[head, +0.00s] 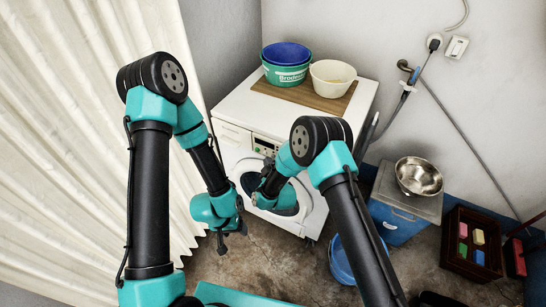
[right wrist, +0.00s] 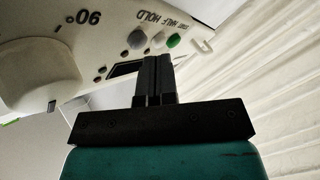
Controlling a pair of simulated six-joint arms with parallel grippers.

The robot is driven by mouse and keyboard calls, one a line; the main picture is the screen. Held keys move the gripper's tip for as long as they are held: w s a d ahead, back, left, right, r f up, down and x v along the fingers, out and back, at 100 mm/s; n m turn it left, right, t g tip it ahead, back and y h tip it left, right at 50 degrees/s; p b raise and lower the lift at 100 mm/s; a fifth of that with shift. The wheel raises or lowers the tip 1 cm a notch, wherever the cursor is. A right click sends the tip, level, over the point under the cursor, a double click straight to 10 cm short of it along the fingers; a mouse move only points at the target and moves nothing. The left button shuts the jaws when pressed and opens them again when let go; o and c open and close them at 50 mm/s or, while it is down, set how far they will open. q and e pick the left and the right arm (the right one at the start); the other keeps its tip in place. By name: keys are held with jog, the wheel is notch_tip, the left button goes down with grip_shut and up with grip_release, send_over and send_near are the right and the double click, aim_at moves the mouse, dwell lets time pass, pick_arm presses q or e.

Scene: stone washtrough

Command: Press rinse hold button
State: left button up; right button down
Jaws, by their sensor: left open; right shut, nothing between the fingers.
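The washing machine (head: 235,140) has a control panel (head: 262,145) on its upper front. In the right wrist view the panel appears upside down, with a grey button (right wrist: 137,38), a white button (right wrist: 158,40) and a green button (right wrist: 174,40) in a row. Small lettering beside them includes HOLD; which button it labels is hard to tell. My right gripper (head: 268,164) is shut and empty, in front of the panel. Its fingertips (right wrist: 157,60) appear just below the white button in that view; contact cannot be told. My left gripper (head: 232,238) is open, low in front of the machine.
A large dial (right wrist: 35,75) and a dark display (right wrist: 125,68) share the panel. Basins (head: 333,78) stand on a board on the machine's top. A pleated curtain (head: 90,100) hangs at the left. A blue bucket (head: 340,262) stands on the floor to the right.

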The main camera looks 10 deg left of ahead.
jog(key=shift+s, duration=0.1)
jog(key=s, duration=0.2)
jog(key=s+a, duration=0.1)
jog(key=s, duration=0.2)
jog(key=shift+s+a, duration=0.3)
jog(key=shift+a, duration=0.05)
jog(key=shift+d, duration=0.15)
dwell(0.3)
jog(key=s+d+f+m+g+h, duration=0.2)
jog(key=d+f+m+g, duration=0.15)
jog(key=d, duration=0.75)
jog(key=s+d+f+m+g+h, duration=0.1)
jog(key=d+f+m+g+h, duration=0.3)
jog(key=d, duration=0.8)
jog(key=s+d+r+m+g, duration=0.1)
jog(key=s+d+m+g, duration=0.2)
jog(key=s+d+m, duration=0.2)
jog(key=s+d+r+m+g+y, duration=0.1)
jog(key=s+d+m+g, duration=0.2)
jog(key=s+d, duration=0.9)
jog(key=s+m, duration=0.2)
jog(key=s, duration=0.1)
jog(key=shift+d+r, duration=0.3)
jog(key=shift+r, duration=0.1)
